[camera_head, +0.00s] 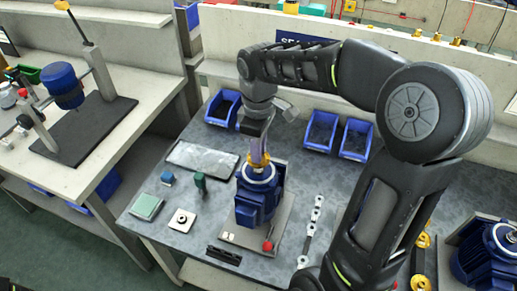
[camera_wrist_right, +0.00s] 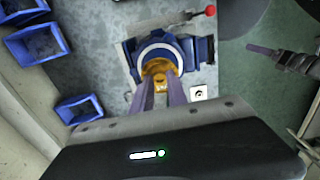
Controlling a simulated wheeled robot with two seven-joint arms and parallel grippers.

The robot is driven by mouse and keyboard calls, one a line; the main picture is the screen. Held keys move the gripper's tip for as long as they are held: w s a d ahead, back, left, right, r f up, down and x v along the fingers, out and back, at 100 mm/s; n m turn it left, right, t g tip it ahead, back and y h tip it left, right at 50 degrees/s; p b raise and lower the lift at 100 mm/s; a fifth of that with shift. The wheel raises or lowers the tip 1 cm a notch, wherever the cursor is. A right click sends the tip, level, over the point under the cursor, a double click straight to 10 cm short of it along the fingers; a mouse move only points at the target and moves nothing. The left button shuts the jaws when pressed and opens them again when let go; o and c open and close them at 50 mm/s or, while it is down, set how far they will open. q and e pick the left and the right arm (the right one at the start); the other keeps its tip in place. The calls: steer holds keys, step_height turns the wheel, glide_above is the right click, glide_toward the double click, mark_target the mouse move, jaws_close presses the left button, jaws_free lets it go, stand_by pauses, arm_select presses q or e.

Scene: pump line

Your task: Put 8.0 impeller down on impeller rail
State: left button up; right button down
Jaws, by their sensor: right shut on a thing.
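My right gripper (camera_wrist_right: 160,82) reaches down over the blue pump (camera_head: 258,200). It is shut on a gold-coloured impeller (camera_wrist_right: 159,68) at the pump's round, pale-rimmed opening. In the head view the gripper (camera_head: 259,163) is upright above the pump, and the gold part shows as a small rim there. I cannot tell whether the impeller still touches the pump. What seems to be my left gripper (camera_wrist_right: 264,51) shows at the right of the right wrist view, away from the pump; its jaw state is unclear. I cannot make out with certainty which fixture is the impeller rail.
The pump stands on a plate (camera_head: 229,236) with a red knob (camera_head: 267,246). Beside it are a metal strip (camera_head: 312,225), a green part (camera_head: 200,182) and a white square (camera_head: 181,220). Blue bins (camera_head: 321,130) line the back. Gold parts (camera_head: 423,240) show beyond my right arm.

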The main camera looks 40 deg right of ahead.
steer(key=shift+r+p, duration=0.9)
steer(key=shift+r, duration=0.4)
steer(key=shift+r+p, duration=1.65)
steer(key=shift+r, duration=1.35)
steer(key=w+a+f+m+b, duration=0.4)
steer(key=w+a+f+m, duration=0.3)
steer(key=w+a+f, duration=0.3)
step_height(320, 180, down, 4)
steer(key=shift+w+a+r, duration=0.2)
steer(key=shift+a, duration=1)
